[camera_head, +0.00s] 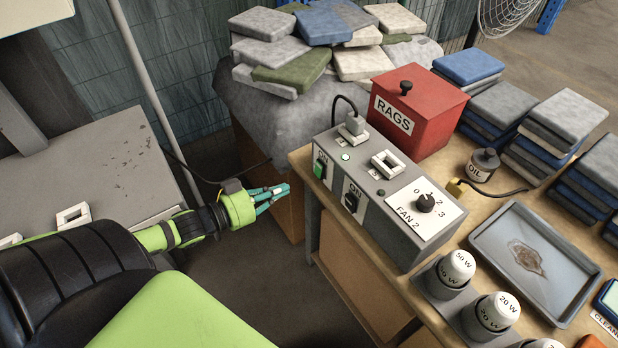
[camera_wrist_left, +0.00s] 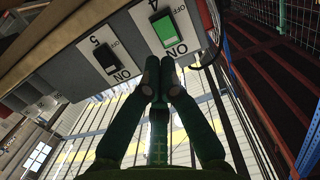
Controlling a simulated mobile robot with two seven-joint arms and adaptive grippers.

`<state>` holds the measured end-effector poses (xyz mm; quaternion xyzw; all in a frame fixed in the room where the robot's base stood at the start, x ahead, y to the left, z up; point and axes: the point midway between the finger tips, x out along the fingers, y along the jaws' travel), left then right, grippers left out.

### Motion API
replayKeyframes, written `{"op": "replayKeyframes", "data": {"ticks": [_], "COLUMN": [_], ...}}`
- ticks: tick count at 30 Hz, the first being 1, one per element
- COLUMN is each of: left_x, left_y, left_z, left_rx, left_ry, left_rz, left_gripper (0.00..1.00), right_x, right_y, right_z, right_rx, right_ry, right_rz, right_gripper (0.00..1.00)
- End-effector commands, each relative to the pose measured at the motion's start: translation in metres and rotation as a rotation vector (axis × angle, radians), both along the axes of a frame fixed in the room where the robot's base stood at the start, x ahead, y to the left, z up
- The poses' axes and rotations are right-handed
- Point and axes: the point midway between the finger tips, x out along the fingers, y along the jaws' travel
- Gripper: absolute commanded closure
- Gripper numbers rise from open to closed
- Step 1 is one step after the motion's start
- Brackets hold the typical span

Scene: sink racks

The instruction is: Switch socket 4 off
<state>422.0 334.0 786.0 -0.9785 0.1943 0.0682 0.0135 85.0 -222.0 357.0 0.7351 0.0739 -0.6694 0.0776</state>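The grey control box (camera_head: 375,195) stands at the left end of the workbench, with two rocker switches on its front. The green switch (camera_head: 320,168) is socket 4's; in the left wrist view the green switch (camera_wrist_left: 164,30) sits beside the number 4, between OFF and ON labels. A black switch (camera_head: 351,201) beside it is marked 5 in the wrist view. My left gripper (camera_head: 286,189) is empty, fingers together, short of the green switch. My right gripper is not visible.
A FAN 2 knob (camera_head: 425,203) is on the box's right. A red RAGS box (camera_head: 413,108) stands behind it. A cloth-covered stand (camera_head: 285,115) is behind my gripper.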

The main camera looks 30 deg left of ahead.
Motion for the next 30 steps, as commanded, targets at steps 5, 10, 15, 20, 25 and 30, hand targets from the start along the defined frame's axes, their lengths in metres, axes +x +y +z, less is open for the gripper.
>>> {"op": "replayKeyframes", "data": {"ticks": [5, 10, 15, 20, 25, 30], "left_x": [0.028, 0.053, 0.070, 0.077, 0.078, 0.078], "left_y": [-0.011, -0.022, -0.029, -0.032, -0.033, -0.033], "left_z": [-0.003, -0.006, -0.010, -0.011, -0.012, -0.012], "left_rx": [0.000, -0.001, 0.000, 0.001, 0.000, 0.000], "left_ry": [-0.006, -0.005, -0.003, 0.000, 0.001, 0.000], "left_rz": [0.000, 0.000, 0.000, 0.000, -0.001, -0.001], "left_gripper": [1.00, 1.00, 1.00, 1.00, 1.00, 1.00], "right_x": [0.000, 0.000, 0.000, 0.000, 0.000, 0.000], "right_y": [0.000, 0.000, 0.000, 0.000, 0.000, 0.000], "right_z": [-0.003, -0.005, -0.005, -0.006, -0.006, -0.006], "right_rx": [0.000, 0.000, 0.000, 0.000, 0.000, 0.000], "right_ry": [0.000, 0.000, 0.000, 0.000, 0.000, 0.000], "right_rz": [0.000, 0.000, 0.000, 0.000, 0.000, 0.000], "right_gripper": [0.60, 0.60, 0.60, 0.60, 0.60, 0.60]}}
